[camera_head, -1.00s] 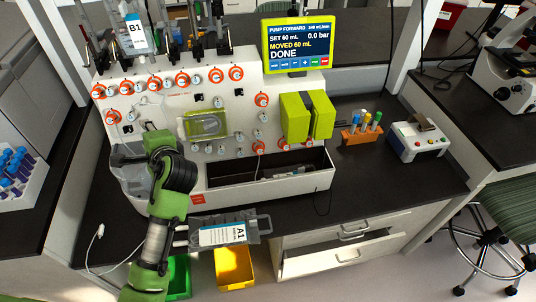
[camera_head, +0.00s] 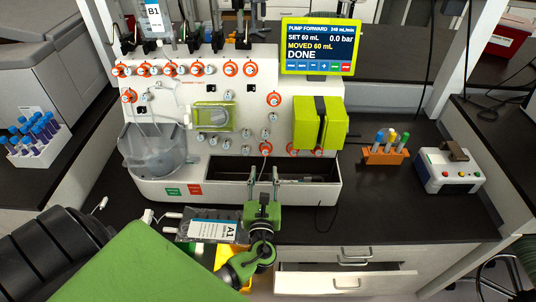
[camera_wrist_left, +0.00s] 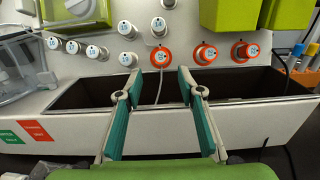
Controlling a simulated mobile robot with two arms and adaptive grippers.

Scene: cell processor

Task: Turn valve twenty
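The white cell processor (camera_head: 160,95) carries rows of round valve knobs, some with orange rings. In the left wrist view an orange-ringed valve (camera_wrist_left: 161,57) stands beyond and between my left fingertips. It also shows in the head view (camera_head: 266,149). My right gripper is not in view.
A long open trough (camera_head: 225,171) runs below the lower valves. Two more orange-ringed valves (camera_wrist_left: 205,54) (camera_wrist_left: 241,52) sit to the right. Green pump covers (camera_head: 320,122) jut out above. The screen (camera_head: 318,45) reads DONE.

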